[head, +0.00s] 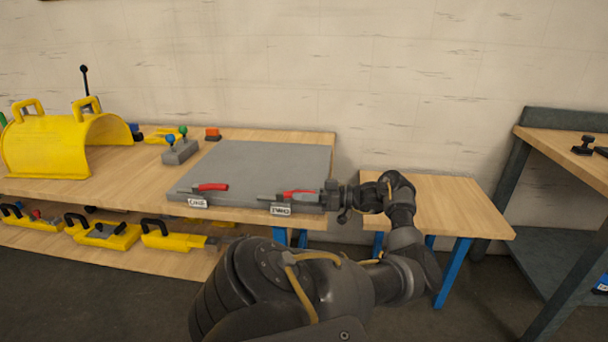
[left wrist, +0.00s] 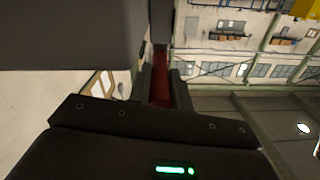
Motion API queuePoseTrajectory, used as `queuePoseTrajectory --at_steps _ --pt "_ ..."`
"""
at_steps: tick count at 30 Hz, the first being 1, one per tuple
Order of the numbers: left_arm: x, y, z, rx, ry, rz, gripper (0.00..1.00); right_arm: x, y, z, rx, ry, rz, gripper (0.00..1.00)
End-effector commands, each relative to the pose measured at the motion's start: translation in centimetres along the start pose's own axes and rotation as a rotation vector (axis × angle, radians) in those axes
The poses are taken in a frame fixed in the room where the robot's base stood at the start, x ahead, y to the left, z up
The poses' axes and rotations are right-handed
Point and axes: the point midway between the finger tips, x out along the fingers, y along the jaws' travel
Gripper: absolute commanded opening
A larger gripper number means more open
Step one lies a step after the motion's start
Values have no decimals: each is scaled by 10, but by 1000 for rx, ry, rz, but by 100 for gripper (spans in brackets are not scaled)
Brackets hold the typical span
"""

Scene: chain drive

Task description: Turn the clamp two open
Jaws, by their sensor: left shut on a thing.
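Clamp two (head: 268,197) sits at the front edge of the grey plate (head: 262,165), above a label reading TWO (head: 280,210). Its red handle (head: 298,192) lies roughly flat and points right, into my left gripper (head: 327,194). My left gripper is shut on this handle at the plate's front right corner. In the left wrist view the red handle (left wrist: 160,80) shows between the dark fingers. Clamp one (head: 208,187), also with a red handle lying flat, is further left, above a label reading ONE (head: 197,202). My right gripper is not in view.
A yellow guard (head: 60,145) stands at the left of the wooden bench (head: 140,180). Yellow tools (head: 172,238) lie on the lower shelf. A lower wooden table (head: 450,205) with a clear top is at the right.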

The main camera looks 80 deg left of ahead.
Motion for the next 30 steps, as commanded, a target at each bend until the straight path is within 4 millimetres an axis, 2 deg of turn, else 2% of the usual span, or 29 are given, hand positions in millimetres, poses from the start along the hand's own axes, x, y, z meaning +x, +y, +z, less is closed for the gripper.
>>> queuePoseTrajectory --at_steps 4,5,9,16,20,26,30 --pt "-3 1 -5 -9 9 6 0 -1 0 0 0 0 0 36" --pt "-3 1 -6 -9 10 6 24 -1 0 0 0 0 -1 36" --pt "0 1 -5 -8 8 3 41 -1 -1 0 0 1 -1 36" --pt "2 1 -4 -7 5 -1 41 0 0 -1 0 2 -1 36" --pt "-4 1 -2 -6 3 0 41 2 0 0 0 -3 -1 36" --pt "-38 2 2 -4 -1 4 41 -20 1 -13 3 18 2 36" --pt "-67 2 2 -4 -1 4 41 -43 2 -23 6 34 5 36"
